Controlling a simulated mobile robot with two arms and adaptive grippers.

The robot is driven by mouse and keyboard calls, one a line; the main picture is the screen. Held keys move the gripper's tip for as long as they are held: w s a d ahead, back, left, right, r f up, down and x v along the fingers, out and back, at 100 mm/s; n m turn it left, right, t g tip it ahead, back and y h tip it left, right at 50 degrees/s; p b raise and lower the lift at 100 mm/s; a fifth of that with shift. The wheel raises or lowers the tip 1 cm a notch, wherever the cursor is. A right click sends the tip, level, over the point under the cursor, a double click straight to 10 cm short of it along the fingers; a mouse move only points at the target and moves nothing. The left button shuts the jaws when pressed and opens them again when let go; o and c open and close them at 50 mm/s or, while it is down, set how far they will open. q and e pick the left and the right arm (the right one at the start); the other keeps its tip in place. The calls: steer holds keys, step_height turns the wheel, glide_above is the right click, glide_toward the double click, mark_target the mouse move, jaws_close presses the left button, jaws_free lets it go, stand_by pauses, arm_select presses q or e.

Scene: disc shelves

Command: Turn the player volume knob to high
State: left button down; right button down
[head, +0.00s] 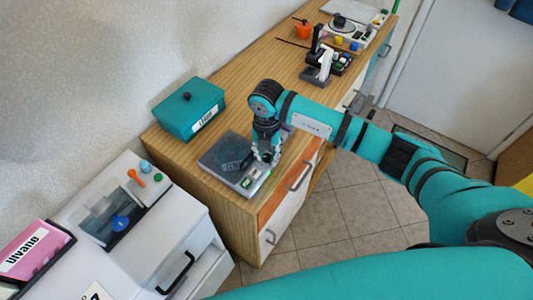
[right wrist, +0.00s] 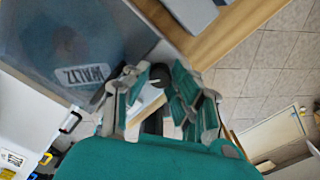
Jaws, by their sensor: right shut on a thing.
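The player (head: 222,160) is a flat grey box with a dark lid, near the front left of the wooden cabinet top. Its control strip along the right side has a pale button and a green light. In the right wrist view the player's lid (right wrist: 60,35) shows a label reading "WALTZ". My right gripper (head: 266,158) reaches down over the strip. In the right wrist view its fingers (right wrist: 158,85) are closed around a small dark round knob (right wrist: 158,72). The knob is mostly hidden in the head view, and its setting cannot be read. My left gripper is out of view.
A teal box (head: 188,108) stands behind the player. A black-and-white device (head: 322,65) and a turntable (head: 345,30) stand farther along the cabinet. Tiled floor lies in front.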

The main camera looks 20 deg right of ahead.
steer(key=m, duration=0.4)
steer(key=shift+m, duration=0.3)
steer(key=m, duration=0.3)
steer(key=shift+m+p, duration=0.3)
steer(key=shift+m, duration=0.1)
steer(key=m, duration=0.3)
steer(key=shift+r+m+p, duration=0.1)
steer(key=shift+m+p, duration=0.2)
steer(key=shift+p, duration=0.05)
steer(key=m+p, duration=0.1)
steer(key=m, duration=0.2)
steer(key=shift+m, duration=0.3)
steer(key=m+p, duration=0.1)
steer(key=m, duration=0.1)
steer(key=shift+m, duration=0.3)
steer(key=shift+r+m+p, duration=0.1)
steer(key=shift+m+p, duration=0.6)
steer(key=shift+m, duration=0.2)
steer(key=m+p, duration=0.2)
steer(key=p, duration=0.1)
steer(key=shift+m, duration=0.4)
steer(key=shift+m+p, duration=0.7)
steer(key=shift+p, duration=0.15)
